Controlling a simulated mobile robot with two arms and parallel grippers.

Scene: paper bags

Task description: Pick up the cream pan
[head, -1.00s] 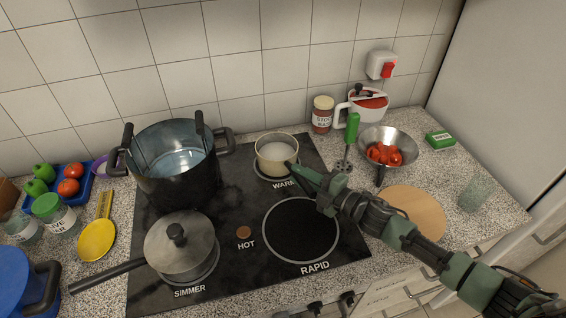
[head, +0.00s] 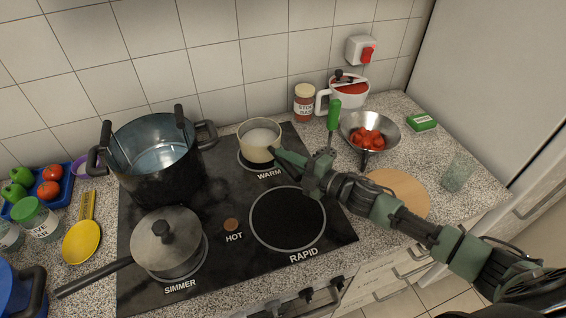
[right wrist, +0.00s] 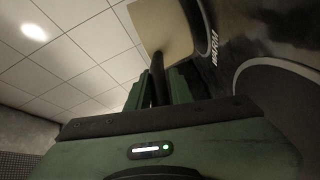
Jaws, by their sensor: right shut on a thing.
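The cream pan (head: 259,142), a small pot with pale contents, is over the WARM burner (head: 243,163) at the back of the hob. More of the burner ring shows below it, so it seems slightly raised, though the gap is hard to judge. My right gripper (head: 284,155) reaches in from the right and is shut on the pan's handle. In the right wrist view, the dark handle (right wrist: 158,80) runs between my fingers to the cream pan's wall (right wrist: 160,25). My left gripper is not in view.
A large dark pot (head: 160,158) stands left of the cream pan. A lidded saucepan (head: 168,243) sits on SIMMER. The RAPID burner (head: 288,218) is empty. A green-handled tool (head: 334,115), a jar (head: 304,103) and a steel pan of tomatoes (head: 369,133) stand to the right.

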